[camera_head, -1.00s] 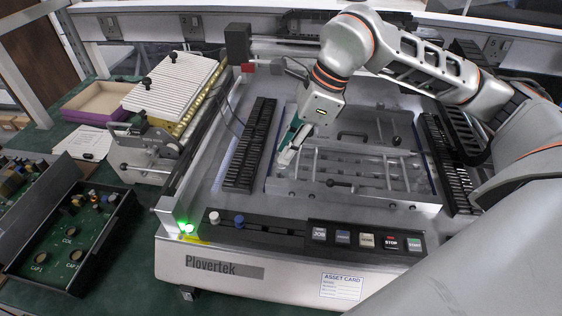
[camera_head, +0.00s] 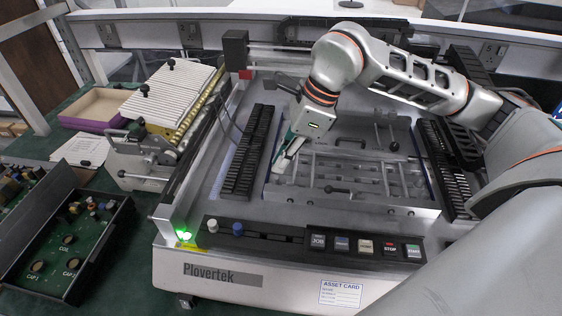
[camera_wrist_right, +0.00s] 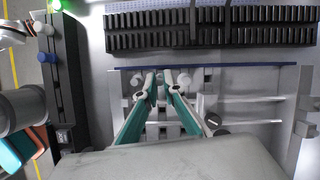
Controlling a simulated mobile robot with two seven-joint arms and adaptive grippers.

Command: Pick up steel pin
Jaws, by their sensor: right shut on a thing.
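My right gripper (camera_head: 285,162) reaches down from above into the left part of the metal fixture (camera_head: 350,193) on the bench machine. In the right wrist view its two green-backed fingers (camera_wrist_right: 160,77) converge to a narrow gap by the fixture's blue edge. They are shut on a thin piece, taken as the steel pin. The pin is mostly hidden between the fingertips, and its outline is not clear. Small pale round posts stand on both sides of the fingertips.
Black slotted racks (camera_head: 248,150) flank the fixture, and one also shows in the right wrist view (camera_wrist_right: 210,30). Control buttons (camera_head: 365,246) line the machine's front. A ribbed white-topped box (camera_head: 170,88) and an open circuit-board case (camera_head: 70,245) stand to the left.

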